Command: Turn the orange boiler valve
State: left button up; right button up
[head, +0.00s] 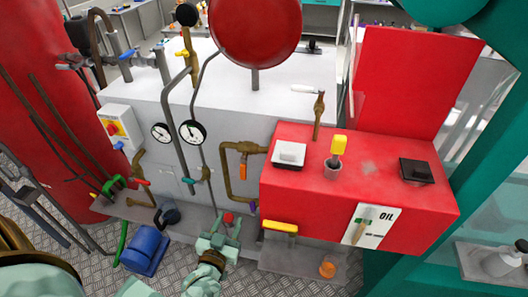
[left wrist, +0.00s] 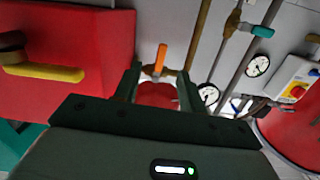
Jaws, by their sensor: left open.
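The orange valve handle (head: 243,168) hangs down on the brown pipe at the front of the white boiler (head: 240,108), just left of the red cabinet. It also shows in the left wrist view (left wrist: 160,60), beyond the space between my fingers. My left gripper (head: 222,238) is open and empty. It is low in front of the boiler, below and a little left of the orange handle, apart from it. In the left wrist view the fingers (left wrist: 160,92) stand apart on either side of the line to the valve. My right gripper is not in view.
The red cabinet (head: 300,222) stands close on the right, with a yellow handle (head: 281,227) low on its front. Gauges (head: 192,132) and grey pipes are to the left. A blue motor (head: 146,250) sits on the floor left of my gripper.

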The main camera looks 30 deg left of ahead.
aim_at(243, 174)
pick_arm(q)
jog(key=shift+t, duration=0.4)
jog(key=r+b+x, duration=0.1)
jog(key=b+x, duration=0.1)
jog(key=x, duration=0.3)
jog(key=b+x, duration=0.2)
jog(key=x, duration=0.3)
jog(key=r+b+x, duration=0.1)
jog(key=b+x, duration=0.2)
jog(key=x, duration=0.3)
jog(key=shift+a+r, duration=0.3)
jog(key=shift+a, duration=0.1)
jog(key=shift+w+r, duration=0.1)
jog(key=shift+w, duration=0.15)
jog(key=shift+w+a, duration=0.1)
jog(key=shift+w, duration=0.05)
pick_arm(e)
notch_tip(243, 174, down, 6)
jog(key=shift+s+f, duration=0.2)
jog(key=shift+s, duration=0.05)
pick_arm(q)
jog(key=shift+r, duration=0.1)
grip_shut()
